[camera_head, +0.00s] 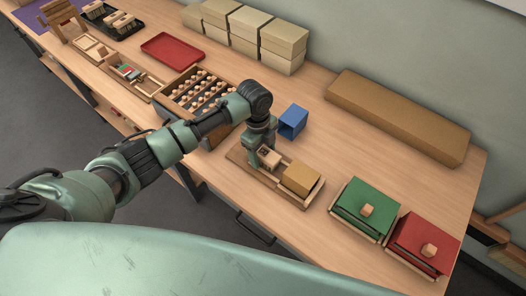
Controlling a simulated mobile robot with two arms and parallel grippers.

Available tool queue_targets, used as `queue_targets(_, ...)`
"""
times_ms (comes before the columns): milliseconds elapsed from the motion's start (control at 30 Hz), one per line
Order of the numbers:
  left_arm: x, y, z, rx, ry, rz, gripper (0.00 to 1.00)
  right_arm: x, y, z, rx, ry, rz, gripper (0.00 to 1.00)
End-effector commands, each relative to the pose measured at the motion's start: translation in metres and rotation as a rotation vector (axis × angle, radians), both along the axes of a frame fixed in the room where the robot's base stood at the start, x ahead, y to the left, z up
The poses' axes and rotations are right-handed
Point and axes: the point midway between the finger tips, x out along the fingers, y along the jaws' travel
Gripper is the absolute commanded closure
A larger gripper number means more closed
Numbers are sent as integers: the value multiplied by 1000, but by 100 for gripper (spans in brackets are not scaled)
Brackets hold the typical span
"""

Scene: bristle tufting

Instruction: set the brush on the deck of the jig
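My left gripper (262,160) points down over the left part of a low wooden jig (262,178). A small pale wooden block with dark marks (269,156), which looks like the brush, is right at the fingertips. I cannot tell whether the fingers grip it or whether it touches the jig's deck. A larger tan block (301,177) sits on the right part of the jig. The fingers are small and partly hidden by the wrist. My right gripper is not in view.
A blue open box (293,121) stands just behind the jig. Green (369,204) and red (424,243) lidded boxes are to the right. A compartment tray with several small pieces (198,91) lies left. A long cardboard box (398,115) lies at the back.

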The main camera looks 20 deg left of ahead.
Motion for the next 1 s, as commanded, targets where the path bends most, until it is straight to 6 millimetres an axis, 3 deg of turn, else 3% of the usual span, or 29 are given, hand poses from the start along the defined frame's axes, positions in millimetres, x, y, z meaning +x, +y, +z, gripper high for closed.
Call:
queue_targets(267, 0, 0, 1, 0, 0, 0, 37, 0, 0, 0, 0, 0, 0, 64)
queue_targets(433, 2, 1, 13, -2, -2, 0, 37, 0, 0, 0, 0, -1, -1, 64)
queue_targets(800, 5, 9, 88, 0, -4, -1, 37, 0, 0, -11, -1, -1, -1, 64)
queue_targets(1000, 5, 12, 116, -2, -2, 0, 37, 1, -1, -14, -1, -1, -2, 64)
